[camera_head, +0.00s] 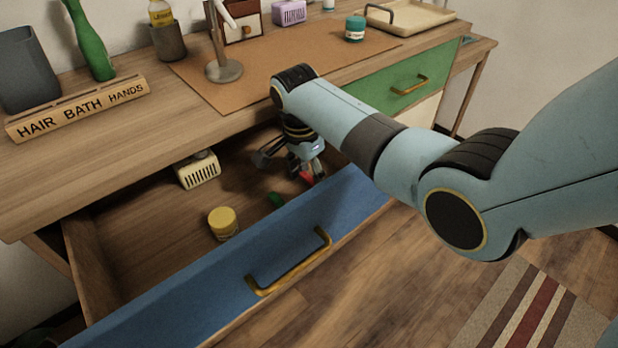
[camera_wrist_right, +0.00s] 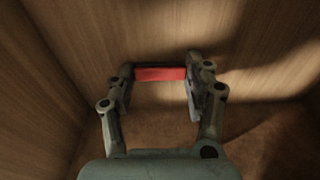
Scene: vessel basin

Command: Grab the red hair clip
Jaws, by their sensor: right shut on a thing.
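The red hair clip (camera_wrist_right: 160,74) is a small red bar between the fingertips of my right gripper (camera_wrist_right: 160,84) in the right wrist view. The gripper is shut on it, with one finger at each end. In the head view, my right gripper (camera_head: 304,168) reaches down into the open blue-fronted drawer (camera_head: 225,268), near its right end. A bit of the red clip (camera_head: 306,177) shows at its fingertips there. Whether the clip touches the drawer floor is hard to tell. My left gripper is in neither view.
In the drawer lie a cream box (camera_head: 198,170), a yellow-lidded jar (camera_head: 223,223) and a green item (camera_head: 275,200). The drawer's front wall stands close to the gripper. Above is the wooden tabletop (camera_head: 130,150) with a lettered rack (camera_head: 77,108).

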